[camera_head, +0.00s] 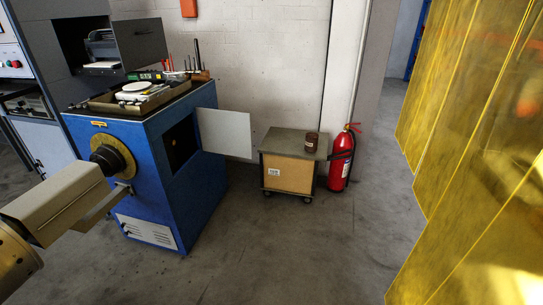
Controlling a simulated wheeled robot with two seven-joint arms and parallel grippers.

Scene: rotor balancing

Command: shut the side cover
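The side cover (224,133) is a flat light-grey panel on the right side of the blue cabinet (140,190). It stands open, swung out to the right, and the dark side opening (180,146) shows to its left. What looks like my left arm comes in from the lower left, ending near the cabinet's front by a dark and gold disc (113,158). My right gripper is not in view.
A low wheeled cart (290,174) with a brown jar (311,142) stands right of the cover, beside a red fire extinguisher (342,160). A tray of tools (135,97) tops the cabinet. Yellow curtains (480,150) hang at the right. The middle floor is clear.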

